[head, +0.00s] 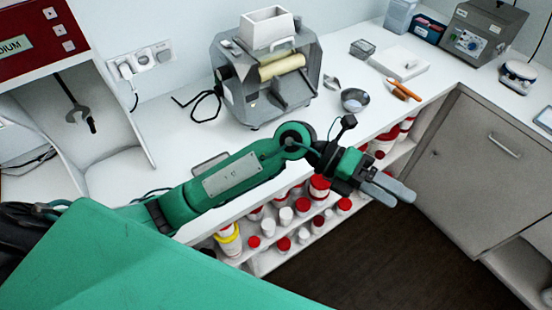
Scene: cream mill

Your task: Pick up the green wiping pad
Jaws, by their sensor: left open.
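I cannot make out a green wiping pad in the head view. My left arm reaches in from the left over the counter's front edge. Its gripper (401,197) is open and empty, with its grey fingers pointing right, beyond the counter edge and over the open shelf and dark floor. My right gripper is not in view.
A grey mill with a white hopper (266,27) stands on the white counter (180,123). A metal bowl (355,101), an orange-handled tool (405,90) and a white flat unit (400,63) lie to its right. Red-lidded jars (319,186) fill the shelf below. A grey cabinet (480,170) stands right.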

